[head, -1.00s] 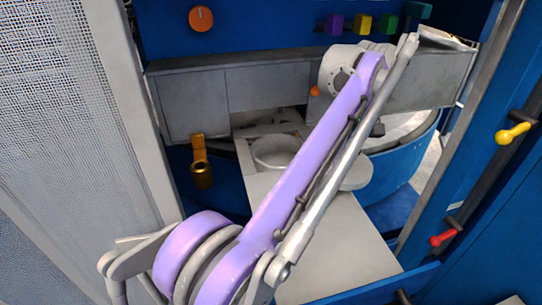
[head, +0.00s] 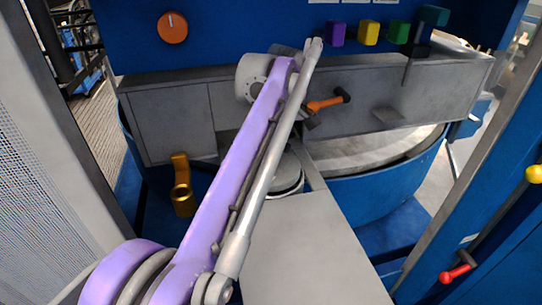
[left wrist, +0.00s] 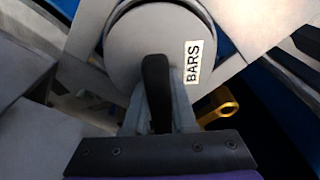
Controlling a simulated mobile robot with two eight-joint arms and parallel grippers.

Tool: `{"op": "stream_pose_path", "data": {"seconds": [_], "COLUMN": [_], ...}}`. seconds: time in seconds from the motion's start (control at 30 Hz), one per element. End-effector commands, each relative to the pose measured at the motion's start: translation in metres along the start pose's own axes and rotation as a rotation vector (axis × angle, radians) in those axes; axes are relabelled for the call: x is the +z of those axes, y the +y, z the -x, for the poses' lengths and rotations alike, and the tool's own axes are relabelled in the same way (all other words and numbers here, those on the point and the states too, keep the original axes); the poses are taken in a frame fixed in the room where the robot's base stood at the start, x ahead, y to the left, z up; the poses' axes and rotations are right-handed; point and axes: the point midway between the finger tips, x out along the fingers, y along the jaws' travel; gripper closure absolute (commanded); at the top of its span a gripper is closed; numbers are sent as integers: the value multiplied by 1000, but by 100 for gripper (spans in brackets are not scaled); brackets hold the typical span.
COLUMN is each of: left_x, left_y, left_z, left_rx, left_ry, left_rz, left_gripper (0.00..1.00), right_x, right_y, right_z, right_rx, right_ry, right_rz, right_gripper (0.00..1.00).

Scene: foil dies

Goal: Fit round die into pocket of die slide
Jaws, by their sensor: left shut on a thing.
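The round die (left wrist: 150,42) is a grey disc with a black upright handle (left wrist: 155,105) and a white "BARS" label. My left gripper (left wrist: 162,88) is shut on this handle. In the head view the die (head: 288,176) shows partly, to the right of my purple arm, at the far end of the light grey die slide (head: 305,255). The pocket is mostly hidden under the die; a dark curved rim shows around its edge in the left wrist view. I cannot tell whether the die is seated or just above. My right gripper is out of view.
A grey housing (head: 170,120) stands behind the slide, with an orange-handled lever (head: 327,103). A brass-coloured ring bracket (head: 182,195) is to the left. A blue round base (head: 385,185) lies to the right. Blue frame posts flank the right side.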

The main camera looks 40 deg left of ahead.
Motion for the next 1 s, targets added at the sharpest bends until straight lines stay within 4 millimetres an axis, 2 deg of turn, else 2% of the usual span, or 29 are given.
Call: {"op": "stream_pose_path", "data": {"seconds": [0.03,0.33,0.6,0.93,0.97,1.0], "left_x": [2,5,10,10,10,10], "left_y": [-1,-2,-2,0,0,0], "left_z": [-11,-31,-70,-68,-69,-69], "left_rx": [-5,-6,-6,-2,-2,-1], "left_ry": [1,1,1,0,0,0], "left_rz": [-2,-3,-4,-3,-3,-3], "left_gripper": [100,100,100,100,72,64], "right_x": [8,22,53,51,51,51], "right_y": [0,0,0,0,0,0], "right_z": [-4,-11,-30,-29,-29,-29], "right_rx": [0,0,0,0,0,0], "right_ry": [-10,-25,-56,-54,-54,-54], "right_rz": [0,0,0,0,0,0], "right_gripper": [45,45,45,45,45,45]}}
